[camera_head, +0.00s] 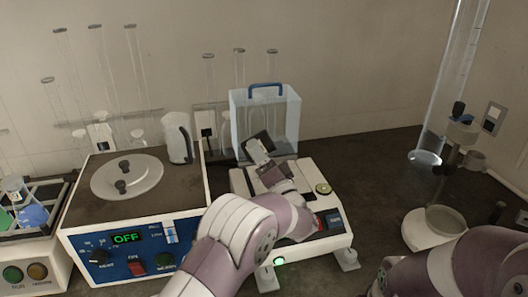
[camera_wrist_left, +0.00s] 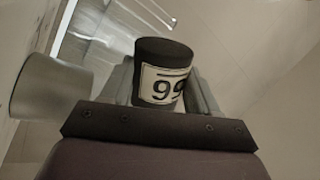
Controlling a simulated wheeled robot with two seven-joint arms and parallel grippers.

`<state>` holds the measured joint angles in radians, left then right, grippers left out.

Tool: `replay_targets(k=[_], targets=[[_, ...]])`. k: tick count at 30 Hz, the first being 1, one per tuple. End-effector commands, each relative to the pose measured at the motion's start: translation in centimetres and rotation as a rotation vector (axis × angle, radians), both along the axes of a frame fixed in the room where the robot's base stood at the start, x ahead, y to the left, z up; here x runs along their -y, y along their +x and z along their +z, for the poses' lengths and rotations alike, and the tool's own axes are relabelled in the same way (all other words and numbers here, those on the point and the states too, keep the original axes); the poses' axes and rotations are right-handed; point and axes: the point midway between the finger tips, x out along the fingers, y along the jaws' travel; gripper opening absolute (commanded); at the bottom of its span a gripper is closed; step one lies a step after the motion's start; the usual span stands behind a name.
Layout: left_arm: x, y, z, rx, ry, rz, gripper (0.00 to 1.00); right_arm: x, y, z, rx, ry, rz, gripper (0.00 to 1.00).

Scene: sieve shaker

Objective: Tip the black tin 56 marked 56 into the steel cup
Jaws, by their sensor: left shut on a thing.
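My left gripper (camera_head: 260,150) is over the white balance-like device, in front of the clear box with a blue handle. It is shut on a black tin, which shows clearly in the left wrist view (camera_wrist_left: 163,72) between the fingers. The tin's white label has black figures that look like 99 with a line above, as if upside down; the second figure is partly cut off at the side. A grey metal cylinder (camera_wrist_left: 52,88), possibly the steel cup, is left of the tin in the wrist view, apart from it. I cannot make out the cup in the head view.
The clear box (camera_head: 292,120) stands behind the white device (camera_head: 335,205). A stand with a glass tube (camera_head: 445,215) is at right. Glassware lines the wall.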

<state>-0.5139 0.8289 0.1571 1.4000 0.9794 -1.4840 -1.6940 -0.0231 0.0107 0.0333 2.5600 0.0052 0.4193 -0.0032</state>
Motion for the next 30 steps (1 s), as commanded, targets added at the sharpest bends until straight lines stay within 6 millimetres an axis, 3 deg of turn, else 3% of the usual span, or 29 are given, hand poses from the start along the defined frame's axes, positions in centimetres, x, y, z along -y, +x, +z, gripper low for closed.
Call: replay_targets(k=[8,18,30], targets=[[0.0,0.0,0.4,-0.062,0.187,0.000,0.28,0.0,0.0,3.0,0.000,0.000,0.000,0.37],[0.6,0.2,0.7,-0.186,0.569,0.001,0.28,0.0,0.0,7.5,0.000,0.000,0.000,0.37],[1.2,0.4,0.8,-0.249,0.765,0.000,0.28,0.0,0.0,9.1,0.000,0.000,0.000,0.37]])
